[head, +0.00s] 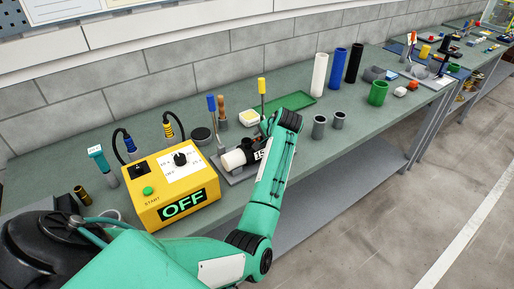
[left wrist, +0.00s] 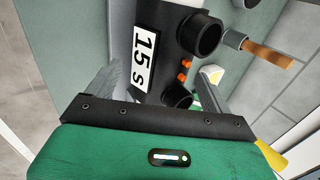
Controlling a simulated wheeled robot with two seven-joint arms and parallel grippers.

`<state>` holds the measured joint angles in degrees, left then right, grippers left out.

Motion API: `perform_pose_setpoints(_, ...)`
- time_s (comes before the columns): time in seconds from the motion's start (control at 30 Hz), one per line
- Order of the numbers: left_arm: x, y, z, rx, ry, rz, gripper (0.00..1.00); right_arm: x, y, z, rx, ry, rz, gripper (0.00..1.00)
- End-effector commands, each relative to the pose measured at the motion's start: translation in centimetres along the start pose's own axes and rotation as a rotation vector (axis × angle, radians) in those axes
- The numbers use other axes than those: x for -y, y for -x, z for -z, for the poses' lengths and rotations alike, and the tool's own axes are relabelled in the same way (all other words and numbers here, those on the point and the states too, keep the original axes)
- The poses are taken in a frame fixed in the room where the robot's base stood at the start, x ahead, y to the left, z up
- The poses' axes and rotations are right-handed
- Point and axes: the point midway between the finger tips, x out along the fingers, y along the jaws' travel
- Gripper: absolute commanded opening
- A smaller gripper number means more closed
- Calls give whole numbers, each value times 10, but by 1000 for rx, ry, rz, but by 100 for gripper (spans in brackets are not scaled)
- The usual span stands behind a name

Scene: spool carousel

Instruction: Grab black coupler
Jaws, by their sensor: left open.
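The black coupler (left wrist: 170,50) carries a white "15 s" label, two round black terminals and small orange marks. It lies ahead of my left gripper (left wrist: 154,88), between the lines of its two fingers in the left wrist view. The left gripper is open; I cannot tell whether either finger touches the coupler. In the head view the coupler (head: 255,150) shows partly behind my left wrist, with a white pipe (head: 233,160) at its left end. My forearm hides the rest, and the fingers are hardly visible there. My right gripper is in neither view.
A yellow control box (head: 172,186) reading OFF stands left of the coupler, with two black cables. Upright tools (head: 212,104) stand behind it. A green tray (head: 296,101) lies behind. Grey cups (head: 319,127) and tall pipes (head: 319,76) stand to the right.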

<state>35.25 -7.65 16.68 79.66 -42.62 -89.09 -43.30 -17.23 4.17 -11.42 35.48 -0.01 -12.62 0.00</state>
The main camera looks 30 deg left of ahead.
Motion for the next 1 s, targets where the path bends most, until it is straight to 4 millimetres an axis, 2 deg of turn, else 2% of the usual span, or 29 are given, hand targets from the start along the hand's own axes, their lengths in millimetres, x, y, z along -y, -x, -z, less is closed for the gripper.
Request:
perform_pose_setpoints(0.03, 4, -5, -1, 4, -1, -1, 84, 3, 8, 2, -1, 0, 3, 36)
perform_pose_setpoints(0.1, 4, -15, -1, 4, 0, -2, 84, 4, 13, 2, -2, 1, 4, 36)
perform_pose_setpoints(0.23, 3, -32, 0, 2, -1, -1, 84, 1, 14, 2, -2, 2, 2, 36)
perform_pose_setpoints(0.5, 2, -37, 0, 0, 1, 0, 84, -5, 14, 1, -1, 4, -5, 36)
perform_pose_setpoints(0.57, 2, -37, 0, 0, 1, 0, 76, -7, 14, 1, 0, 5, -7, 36)
perform_pose_setpoints(0.8, 2, -37, 0, 1, 1, -1, 30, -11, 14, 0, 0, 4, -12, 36)
perform_pose_setpoints(1.0, 3, -36, 0, -1, 1, 2, 30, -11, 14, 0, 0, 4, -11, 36)
